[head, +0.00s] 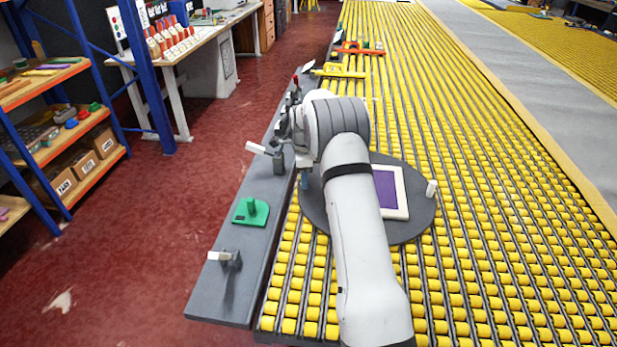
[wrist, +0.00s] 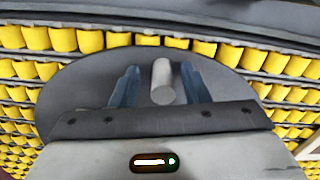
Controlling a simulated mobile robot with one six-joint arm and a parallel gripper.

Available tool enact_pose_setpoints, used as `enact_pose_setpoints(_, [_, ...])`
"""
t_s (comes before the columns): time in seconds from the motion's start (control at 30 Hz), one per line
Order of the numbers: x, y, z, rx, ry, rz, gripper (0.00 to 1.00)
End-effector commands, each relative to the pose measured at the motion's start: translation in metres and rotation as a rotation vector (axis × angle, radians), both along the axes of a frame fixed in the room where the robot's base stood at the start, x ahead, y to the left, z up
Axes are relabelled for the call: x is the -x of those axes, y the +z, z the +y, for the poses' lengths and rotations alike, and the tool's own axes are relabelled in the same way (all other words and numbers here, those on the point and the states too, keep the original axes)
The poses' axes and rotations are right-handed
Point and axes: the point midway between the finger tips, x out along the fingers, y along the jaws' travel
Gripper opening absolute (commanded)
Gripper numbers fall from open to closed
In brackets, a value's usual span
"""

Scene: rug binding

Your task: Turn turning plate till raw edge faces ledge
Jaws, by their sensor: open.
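The turning plate (head: 408,230) is a dark grey disc on the yellow rollers, beside the grey ledge (head: 228,270). A purple rug piece (head: 385,188) with a cream border lies on it. Its left side is hidden behind my arm, and I cannot make out a raw edge. A pale peg (head: 431,188) stands at the plate's right rim. In the wrist view, a grey peg (wrist: 162,82) rises from the plate (wrist: 75,92) between the blue fingers of my open gripper (wrist: 160,88), with gaps at both sides. In the head view my gripper (head: 305,181) is mostly hidden, at the plate's left side.
The ledge carries a green block (head: 250,211), a white-handled clamp (head: 226,257) and another white-handled clamp (head: 265,150). Yellow (head: 338,71) and orange (head: 358,48) tools lie farther back. Rollers right of the plate are clear. A blue-framed shelf (head: 70,130) stands left.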

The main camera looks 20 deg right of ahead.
Motion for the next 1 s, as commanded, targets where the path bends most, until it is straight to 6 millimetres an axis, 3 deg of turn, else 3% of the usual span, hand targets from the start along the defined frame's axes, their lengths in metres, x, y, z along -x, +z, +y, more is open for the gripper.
enact_pose_setpoints(0.4, [0.002, 0.064, 0.000, 0.000, 0.000, -0.002, 0.41])
enact_pose_setpoints(0.87, [0.003, 0.075, -0.001, 0.000, 0.000, 0.001, 0.41])
enact_pose_setpoints(1.0, [0.010, 0.087, 0.002, 0.002, 0.047, -0.008, 0.41])
